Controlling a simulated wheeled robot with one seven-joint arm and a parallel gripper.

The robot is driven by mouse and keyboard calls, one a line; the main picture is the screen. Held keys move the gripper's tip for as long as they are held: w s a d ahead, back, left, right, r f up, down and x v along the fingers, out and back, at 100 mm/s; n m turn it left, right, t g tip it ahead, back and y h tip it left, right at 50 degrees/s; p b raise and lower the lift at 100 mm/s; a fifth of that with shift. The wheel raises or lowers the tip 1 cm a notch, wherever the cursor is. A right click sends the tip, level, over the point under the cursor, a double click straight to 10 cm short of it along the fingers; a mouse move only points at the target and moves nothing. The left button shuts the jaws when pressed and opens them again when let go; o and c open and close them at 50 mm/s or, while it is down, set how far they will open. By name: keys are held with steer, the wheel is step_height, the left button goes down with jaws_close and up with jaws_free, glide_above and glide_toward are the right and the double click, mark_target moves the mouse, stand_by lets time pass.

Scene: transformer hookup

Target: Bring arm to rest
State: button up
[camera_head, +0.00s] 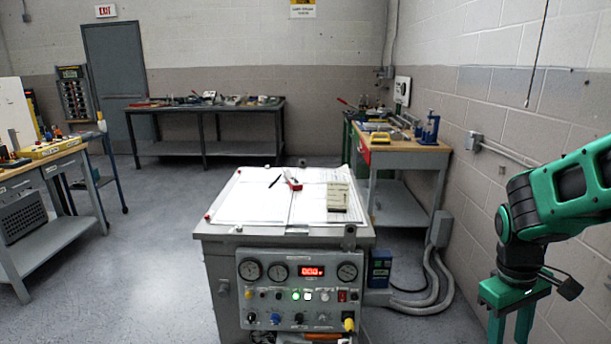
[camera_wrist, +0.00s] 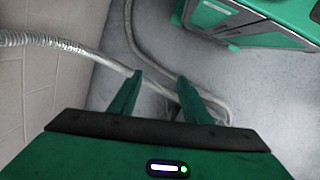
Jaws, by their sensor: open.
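My green arm (camera_head: 560,195) reaches in from the right edge of the head view, bent with its wrist pointing down. My gripper (camera_head: 511,325) hangs at the lower right, right of the grey console and near the wall; its fingertips are cut off by the frame's bottom edge. In the wrist view my gripper (camera_wrist: 158,85) shows two green fingers spread apart with nothing between them. Floor and grey conduit lie beyond the fingers.
The grey console (camera_head: 225,265) with gauges and a red display stands in the centre, papers on top. A conduit (camera_head: 430,300) runs beside it. A wooden workbench (camera_head: 415,157) stands behind right, a dark bench (camera_head: 225,108) at the back.

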steer(key=s+r+m+y, duration=0.1)
steer(key=s+r+m, duration=0.2)
steer(key=s, duration=0.3)
steer(key=s+r+m+t+y, duration=0.1)
steer(key=s+r+m, duration=0.2)
steer(key=s+m, duration=0.3)
steer(key=shift+s+d+r, duration=0.25)
steer(key=shift+s+d, duration=0.1)
steer(key=shift+s, duration=0.4)
steer(key=shift+w+f, duration=0.25)
steer(key=shift+w, duration=0.4)
